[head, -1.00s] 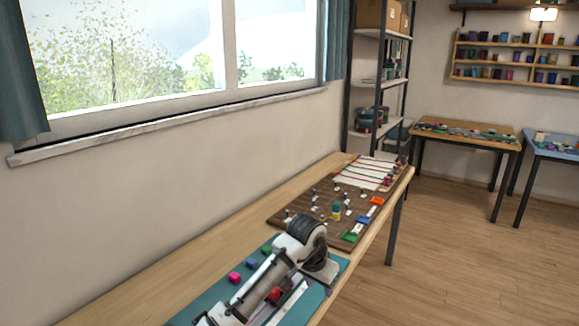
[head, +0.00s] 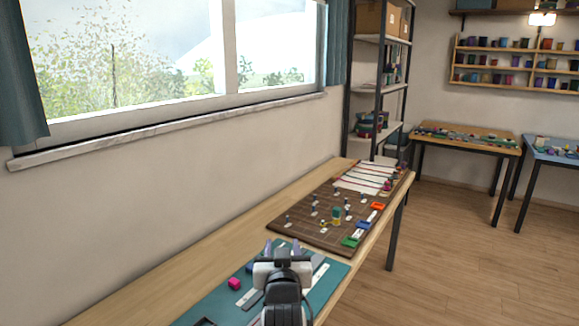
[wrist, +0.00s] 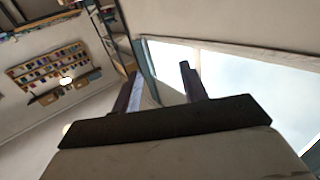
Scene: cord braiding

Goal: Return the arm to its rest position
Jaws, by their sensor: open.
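My gripper (head: 282,246) is in the lower middle of the head view, above the teal mat (head: 330,275) on the near part of the wooden table. Its two purple-grey fingers stand apart with nothing seen between them. In the wrist view the same open fingers (wrist: 158,80) point up past the window and the wall shelves. My arm is folded upright close to the camera and covers part of the mat.
A dark braiding board (head: 300,222) with several pegs lies farther along the table (head: 180,275). A window (head: 130,60) and wall run along the left. Floor (head: 450,270) is clear at right.

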